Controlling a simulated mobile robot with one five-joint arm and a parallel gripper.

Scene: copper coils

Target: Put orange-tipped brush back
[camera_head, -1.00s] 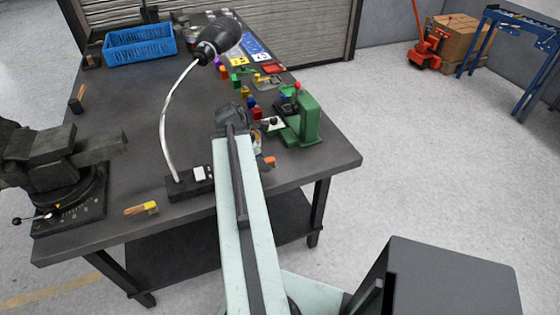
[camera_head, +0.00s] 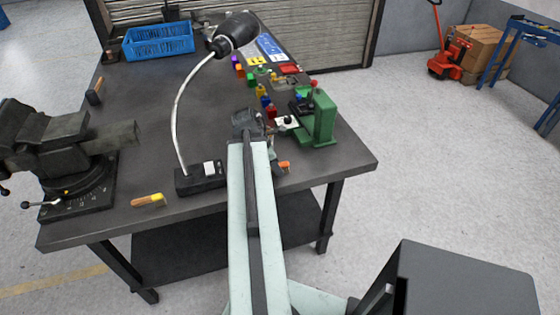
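A small orange piece (camera_head: 284,167), which looks like the tip of the orange-tipped brush, shows near the table's front edge, just right of my arm. The rest of that brush is hidden or too small to make out. My gripper (camera_head: 268,145) is at the far end of my pale green arm, over the front right of the table. The arm and wrist mostly hide its fingers. The orange piece is close beside it; I cannot tell whether the gripper holds it.
A black lamp base (camera_head: 201,178) with a bent white neck stands left of my arm. A green press (camera_head: 318,122) stands on the right. A dark vise (camera_head: 62,160) fills the left end. Several coloured blocks and a blue crate (camera_head: 158,41) stand farther back. The table's middle left is clear.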

